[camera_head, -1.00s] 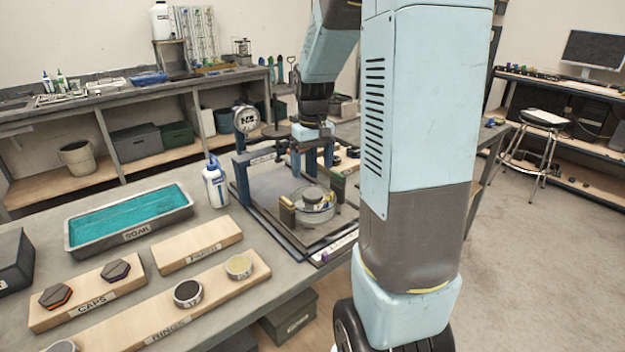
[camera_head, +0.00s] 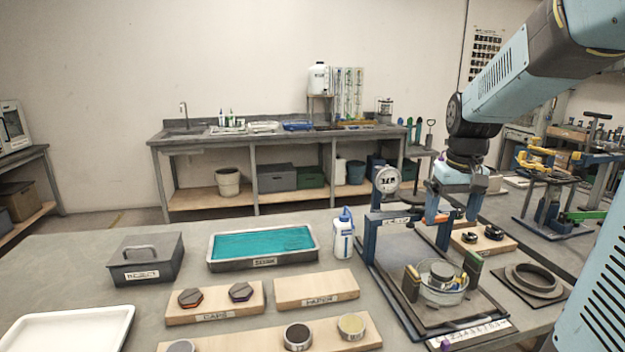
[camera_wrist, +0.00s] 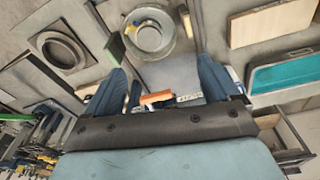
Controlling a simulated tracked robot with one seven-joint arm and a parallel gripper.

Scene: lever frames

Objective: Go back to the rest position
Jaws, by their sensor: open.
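My gripper (camera_head: 451,214) is open, with its fingers pointing down above the back of the lever frame (camera_head: 372,240) in the head view. In the wrist view its two blue fingers (camera_wrist: 162,88) stand wide apart with nothing held between them. A round clear dish (camera_head: 441,289) with a grey cylinder sits between two posts at the front of the frame. The dish also shows in the wrist view (camera_wrist: 150,33), beyond the fingertips. A round dial gauge (camera_head: 387,180) stands at the frame's left rear. Whether my fingers touch the frame cannot be told.
Left of the frame are a white bottle (camera_head: 343,236), a teal-filled soak tray (camera_head: 262,262), a caps board (camera_head: 215,314) and a ring board (camera_head: 325,334). A grey ring (camera_head: 533,279) lies to the right. Another blue-and-yellow fixture (camera_head: 552,190) stands at the right rear.

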